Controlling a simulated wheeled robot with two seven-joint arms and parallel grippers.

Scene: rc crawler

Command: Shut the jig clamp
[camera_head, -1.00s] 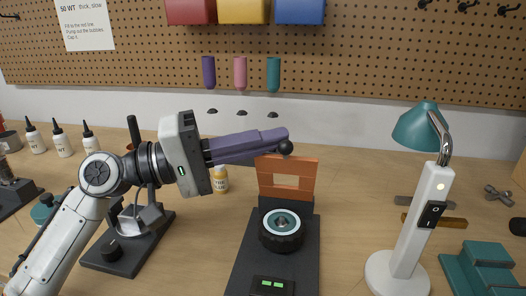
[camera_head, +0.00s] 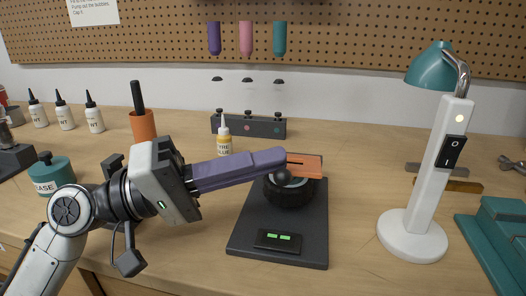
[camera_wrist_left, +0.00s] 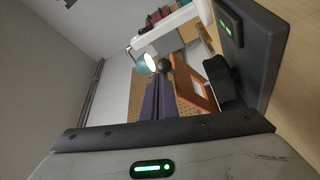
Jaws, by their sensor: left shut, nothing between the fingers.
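The jig has a black base (camera_head: 248,222) with two green lights at its front. A black tyre (camera_head: 290,196) sits on it. The orange clamp frame (camera_head: 309,162) is lowered low over the tyre; whether it is fully flat is hard to tell. A dark ball knob (camera_head: 281,179) is at its front left and shows in the left wrist view (camera_wrist_left: 165,64). My left gripper (camera_head: 283,156), with purple fingers, is shut and empty. Its tips are at the knob and frame's left side, partly hiding the frame; contact is unclear. The frame also shows in the wrist view (camera_wrist_left: 190,92).
A white lamp (camera_head: 428,190) with a teal shade stands right of the jig. Teal blocks (camera_head: 500,235) lie at the right edge. The bench between jig and lamp is clear.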

